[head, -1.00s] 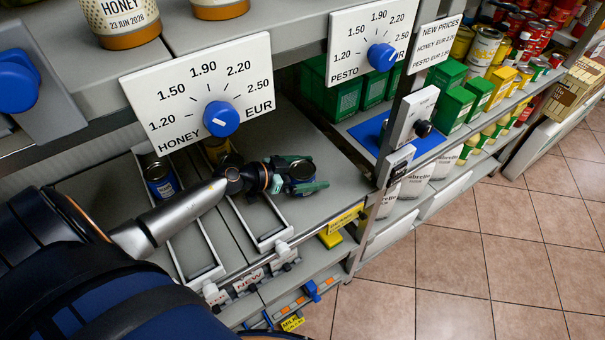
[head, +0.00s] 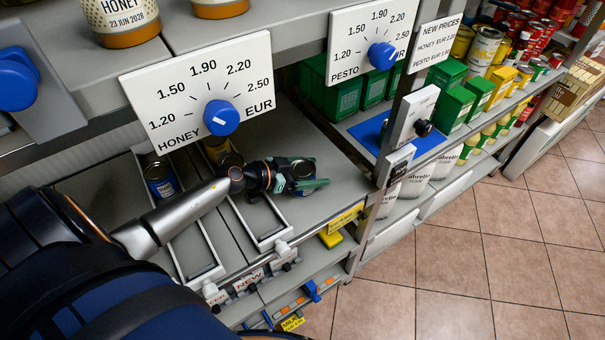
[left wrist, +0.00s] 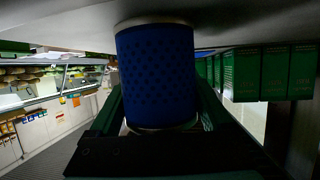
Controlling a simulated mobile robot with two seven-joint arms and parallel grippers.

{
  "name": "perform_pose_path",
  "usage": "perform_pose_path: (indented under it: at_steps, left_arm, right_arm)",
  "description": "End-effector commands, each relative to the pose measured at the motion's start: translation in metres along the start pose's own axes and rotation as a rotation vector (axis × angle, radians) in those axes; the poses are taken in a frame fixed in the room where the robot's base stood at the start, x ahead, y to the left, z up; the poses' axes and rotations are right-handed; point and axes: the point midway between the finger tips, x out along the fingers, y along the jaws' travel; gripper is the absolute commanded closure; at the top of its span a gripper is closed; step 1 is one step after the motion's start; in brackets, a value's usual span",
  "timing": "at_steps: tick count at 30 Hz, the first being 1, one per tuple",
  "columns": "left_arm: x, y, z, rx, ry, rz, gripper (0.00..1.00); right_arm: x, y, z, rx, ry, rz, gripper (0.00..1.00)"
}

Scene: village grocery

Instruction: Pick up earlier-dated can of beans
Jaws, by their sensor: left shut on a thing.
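My left gripper (head: 306,186) is shut on a can (head: 301,169) over the grey shelf, right of the two metal lanes. In the left wrist view the held can (left wrist: 157,75) is blue and sits between the green fingers, near a grey surface. I cannot tell whether it touches the shelf. Its date is not visible. Another can with a blue label (head: 161,178) stands at the back of the left lane (head: 205,262). A yellowish can (head: 216,149) is partly hidden behind my arm at the right lane (head: 262,238). My right gripper is not in view.
A honey price dial board (head: 205,88) hangs close above my arm. A pesto dial board (head: 368,42) and a grey post (head: 398,118) stand to the right. Bare shelf lies around the gripper.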

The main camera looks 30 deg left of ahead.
Motion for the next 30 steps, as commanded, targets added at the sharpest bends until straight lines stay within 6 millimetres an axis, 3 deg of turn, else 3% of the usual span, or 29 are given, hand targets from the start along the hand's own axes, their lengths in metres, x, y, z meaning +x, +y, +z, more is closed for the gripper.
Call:
perform_pose_path:
  at_steps: [4,14,23,30]
  left_arm:
    - [0.0,0.0,0.0,0.001,-0.001,0.0,0.9]
    - [-0.002,-0.001,-0.004,0.002,0.001,-0.001,0.9]
    - [-0.016,0.0,-0.037,0.004,0.001,0.0,0.9]
    - [-0.052,0.028,-0.066,0.002,-0.002,0.003,0.9]
  right_arm:
    - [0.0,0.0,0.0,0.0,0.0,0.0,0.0]
    - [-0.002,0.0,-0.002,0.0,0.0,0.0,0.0]
    - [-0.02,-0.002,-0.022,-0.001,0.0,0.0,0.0]
    - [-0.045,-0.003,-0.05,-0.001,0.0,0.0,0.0]
